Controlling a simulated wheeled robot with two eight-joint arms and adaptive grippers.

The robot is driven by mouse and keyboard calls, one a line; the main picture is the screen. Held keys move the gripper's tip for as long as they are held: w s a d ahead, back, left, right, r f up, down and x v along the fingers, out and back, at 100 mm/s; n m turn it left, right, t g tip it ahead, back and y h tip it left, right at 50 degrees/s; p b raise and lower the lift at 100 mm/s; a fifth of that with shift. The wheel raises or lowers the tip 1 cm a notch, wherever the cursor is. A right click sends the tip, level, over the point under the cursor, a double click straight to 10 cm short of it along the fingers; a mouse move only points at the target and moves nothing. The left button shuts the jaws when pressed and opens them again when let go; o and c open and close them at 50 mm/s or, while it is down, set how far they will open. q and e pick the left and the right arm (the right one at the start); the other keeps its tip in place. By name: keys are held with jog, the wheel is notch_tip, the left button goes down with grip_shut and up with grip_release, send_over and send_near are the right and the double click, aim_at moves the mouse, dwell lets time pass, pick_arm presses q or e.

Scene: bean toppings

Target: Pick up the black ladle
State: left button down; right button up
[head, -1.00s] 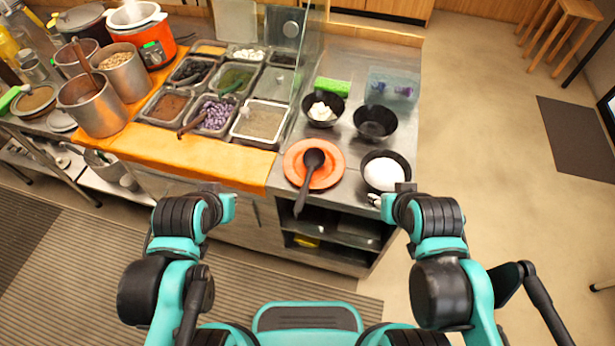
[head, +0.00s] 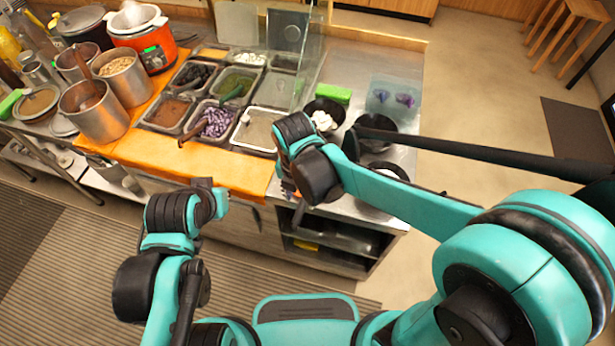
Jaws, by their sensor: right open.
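The black ladle is mostly hidden behind my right arm; only part of its dark handle (head: 299,214) shows, hanging past the counter's front edge. The orange plate (head: 287,186) under it is almost wholly covered, with a small orange patch visible. My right gripper (head: 284,172) is over the plate and ladle, pointing down, and is open. Whether it touches the ladle cannot be seen. My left gripper (head: 217,194) is in front of the counter, left of the ladle and away from it; its jaws are not clear.
Metal topping trays (head: 259,130) fill the counter to the left. Black bowls (head: 376,131) stand behind and right of my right arm, near a green block (head: 333,93) and a clear box (head: 393,96). Metal pots (head: 96,112) stand far left.

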aim_at(300, 209)
jog(key=shift+a+f+n, duration=0.25)
jog(key=shift+a+n, duration=0.05)
jog(key=shift+n, duration=0.3)
jog(key=shift+s+f, duration=0.1)
jog(key=shift+f, duration=0.3)
jog(key=f+b, duration=0.1)
jog(key=f, duration=0.1)
jog(key=f+b, duration=0.1)
jog(key=f, duration=0.1)
jog(key=f+b, duration=0.1)
jog(key=f, duration=0.2)
jog(key=shift+w+d+b, duration=0.2)
jog(key=shift+d+b, duration=0.05)
jog(key=shift+b, duration=0.1)
jog(key=shift+r, duration=0.1)
jog(key=shift+c, duration=1.3)
grip_shut()
